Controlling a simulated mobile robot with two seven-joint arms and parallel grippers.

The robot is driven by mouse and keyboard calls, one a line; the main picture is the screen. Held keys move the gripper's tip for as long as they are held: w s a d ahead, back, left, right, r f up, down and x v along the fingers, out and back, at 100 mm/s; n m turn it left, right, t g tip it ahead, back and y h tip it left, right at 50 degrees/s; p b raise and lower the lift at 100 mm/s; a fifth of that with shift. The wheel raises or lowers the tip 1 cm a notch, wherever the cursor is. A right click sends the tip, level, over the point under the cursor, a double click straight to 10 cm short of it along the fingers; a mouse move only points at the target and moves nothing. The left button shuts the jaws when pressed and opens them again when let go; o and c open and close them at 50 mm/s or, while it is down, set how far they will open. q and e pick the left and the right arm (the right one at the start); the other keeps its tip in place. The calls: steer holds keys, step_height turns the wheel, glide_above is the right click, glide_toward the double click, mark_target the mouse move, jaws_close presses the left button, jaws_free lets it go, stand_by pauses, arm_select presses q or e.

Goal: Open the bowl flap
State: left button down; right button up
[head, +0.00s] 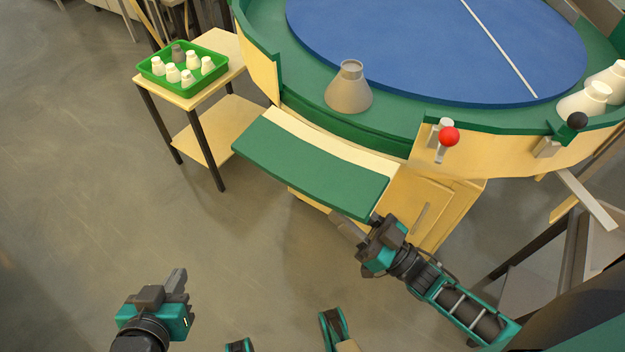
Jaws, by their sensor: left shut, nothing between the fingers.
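My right gripper (352,222) is at the flap's lower right corner. Its fingertips are partly hidden by the flap edge, so I cannot tell whether they touch it or how far they are apart. My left gripper (178,280) is shut and empty, over bare floor at the lower left, well away from the flap.
A grey cone-shaped bulb (349,90) stands on the green ring beside the blue disc (430,45). White bulbs (585,100) are at the right. A red-knobbed lever (448,136) and a black-knobbed one (577,121) are on the rim. A green tray (155,82) of bulbs sits on a side table (225,60).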

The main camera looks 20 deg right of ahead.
mark_target(314, 183)
steer(key=x, duration=0.8)
steer(key=shift+w+a+r, duration=0.1)
steer(key=shift+w+a, duration=0.05)
steer(key=shift+w, duration=0.05)
jaws_close()
